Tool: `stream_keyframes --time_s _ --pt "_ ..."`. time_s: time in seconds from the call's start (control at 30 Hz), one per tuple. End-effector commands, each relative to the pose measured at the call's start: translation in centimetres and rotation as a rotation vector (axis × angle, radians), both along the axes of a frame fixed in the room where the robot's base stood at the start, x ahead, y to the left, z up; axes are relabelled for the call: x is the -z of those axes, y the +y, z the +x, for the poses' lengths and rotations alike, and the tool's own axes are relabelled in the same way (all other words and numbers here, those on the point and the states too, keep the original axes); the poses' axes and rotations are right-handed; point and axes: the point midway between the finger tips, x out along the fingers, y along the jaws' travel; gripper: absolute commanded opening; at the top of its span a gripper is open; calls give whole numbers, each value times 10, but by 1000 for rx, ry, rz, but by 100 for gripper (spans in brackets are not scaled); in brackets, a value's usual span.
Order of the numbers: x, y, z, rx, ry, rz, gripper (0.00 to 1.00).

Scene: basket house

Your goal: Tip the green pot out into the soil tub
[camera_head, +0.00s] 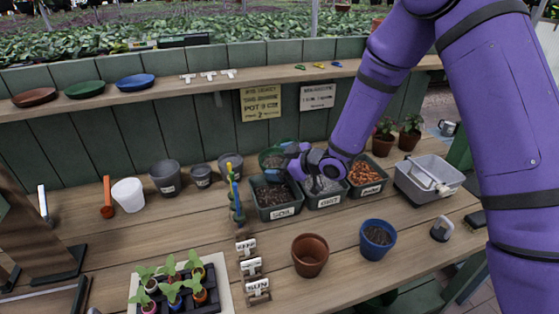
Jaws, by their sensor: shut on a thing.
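The green pot (270,160) is held by my gripper (287,160), which comes in from the right on the purple arm. The pot is above the back of the soil tub (277,213), a dark grey tub with a "SOIL" label on its front. Dark material shows inside the pot's mouth, which appears tilted toward the camera. Dark soil shows in the tub below. My fingers are small here and partly hidden by the wrist.
A grit tub (327,200) and a tub of orange-brown chips (366,190) stand right of the soil tub. Colourful upright tools (235,195) stand close at its left. A terracotta pot (310,256) and a blue pot of soil (377,240) stand in front. Bench space at front left of these is partly clear.

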Motion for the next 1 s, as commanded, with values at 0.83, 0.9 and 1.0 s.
stream_keyframes --time_s 0.83,0.9,1.0 --pt "35 -4 7 -3 -882 -491 57" --pt "33 -3 7 -2 -967 -535 57" --pt "31 -4 7 -2 -1091 -604 57"
